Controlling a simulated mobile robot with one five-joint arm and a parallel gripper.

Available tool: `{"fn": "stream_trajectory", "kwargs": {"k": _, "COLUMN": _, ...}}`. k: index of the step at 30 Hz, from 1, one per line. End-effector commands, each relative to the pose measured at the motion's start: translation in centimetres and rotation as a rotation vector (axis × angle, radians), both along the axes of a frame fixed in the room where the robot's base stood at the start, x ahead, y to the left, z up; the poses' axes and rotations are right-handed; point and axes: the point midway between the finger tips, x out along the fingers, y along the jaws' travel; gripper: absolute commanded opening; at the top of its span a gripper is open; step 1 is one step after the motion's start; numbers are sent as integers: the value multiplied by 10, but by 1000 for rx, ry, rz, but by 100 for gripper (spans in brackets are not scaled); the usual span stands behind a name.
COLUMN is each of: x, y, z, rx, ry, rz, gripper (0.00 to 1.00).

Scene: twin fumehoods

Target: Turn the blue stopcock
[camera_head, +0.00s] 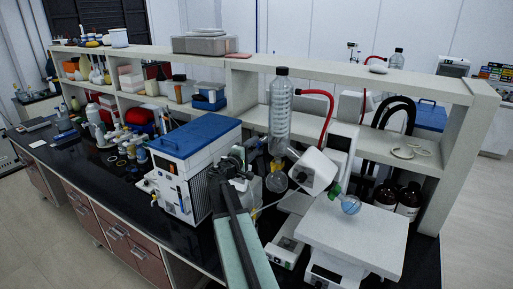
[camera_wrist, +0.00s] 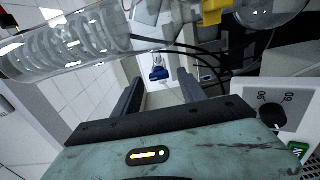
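No blue stopcock is clear in the head view, where my gripper (camera_head: 236,162) covers part of the glassware. In the wrist view a small blue object (camera_wrist: 159,73) shows beyond my fingers, roughly between their tips; I cannot tell whether it is the stopcock or a box farther back. My gripper (camera_wrist: 157,84) is open and empty there, its dark fingers apart. The upright glass condenser (camera_head: 280,118) of the rotary evaporator stands right of my gripper. It also shows in the wrist view (camera_wrist: 75,45), lying across the upper left.
A chiller with a blue lid (camera_head: 196,137) stands left of my arm. A receiving flask (camera_head: 277,182) hangs below the condenser. A shelf (camera_head: 350,75) runs behind.

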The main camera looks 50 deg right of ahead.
Motion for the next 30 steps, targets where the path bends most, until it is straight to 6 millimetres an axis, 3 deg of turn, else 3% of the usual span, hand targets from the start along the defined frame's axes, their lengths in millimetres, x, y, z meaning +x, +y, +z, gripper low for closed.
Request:
{"fn": "stream_trajectory", "kwargs": {"k": 9, "x": -2, "y": 1, "z": 0, "rx": -1, "ry": 0, "rz": -3, "gripper": 49}}
{"fn": "stream_trajectory", "kwargs": {"k": 21, "x": -18, "y": 67, "z": 0, "rx": 0, "ry": 0, "rz": -2, "gripper": 49}}
{"fn": "stream_trajectory", "kwargs": {"k": 30, "x": -18, "y": 73, "z": 0, "rx": 0, "ry": 0, "rz": -3, "gripper": 49}}
